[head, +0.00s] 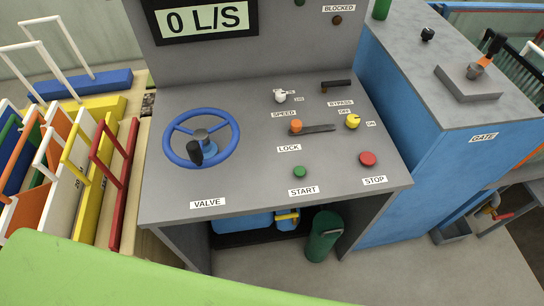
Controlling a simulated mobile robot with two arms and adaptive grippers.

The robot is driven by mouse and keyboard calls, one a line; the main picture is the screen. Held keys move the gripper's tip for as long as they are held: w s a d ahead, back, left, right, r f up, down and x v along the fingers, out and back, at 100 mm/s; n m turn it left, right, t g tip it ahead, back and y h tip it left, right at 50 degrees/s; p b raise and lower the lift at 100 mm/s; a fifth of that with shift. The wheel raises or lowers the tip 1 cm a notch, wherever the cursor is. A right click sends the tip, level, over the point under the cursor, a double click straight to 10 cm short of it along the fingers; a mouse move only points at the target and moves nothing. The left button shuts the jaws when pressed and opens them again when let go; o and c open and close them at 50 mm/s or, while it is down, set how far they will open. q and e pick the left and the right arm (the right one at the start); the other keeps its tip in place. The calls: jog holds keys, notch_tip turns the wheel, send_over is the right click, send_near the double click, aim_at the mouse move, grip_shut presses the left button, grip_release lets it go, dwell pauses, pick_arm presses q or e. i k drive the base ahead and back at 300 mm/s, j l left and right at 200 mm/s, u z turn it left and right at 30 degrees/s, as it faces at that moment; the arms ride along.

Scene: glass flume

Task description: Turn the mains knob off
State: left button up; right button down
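The mains knob appears to be the yellow knob (352,121) on the right part of the grey control desk (240,185). An OFF label (344,111) sits at its upper left and an ON label (371,124) at its right. The knob is too small to tell for sure which label it points to. Nothing touches it or covers it. Neither of my grippers is in view.
Near the knob are a red stop button (367,158), a green start button (299,172), an orange lock knob (296,126), a white speed knob (280,96) and a black bypass lever (336,86). A blue valve wheel (167,142) is at left. A blue gate cabinet (400,150) stands right.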

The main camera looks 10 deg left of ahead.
aim_at(352, 121)
jog(key=k+j+z, duration=0.1)
jog(key=z, duration=0.3)
jog(key=k+j+z, duration=0.1)
jog(key=z, duration=0.3)
jog(key=k+j+z, duration=0.1)
jog(key=z, duration=0.3)
jog(key=k+z, duration=0.2)
jog(key=z, duration=0.2)
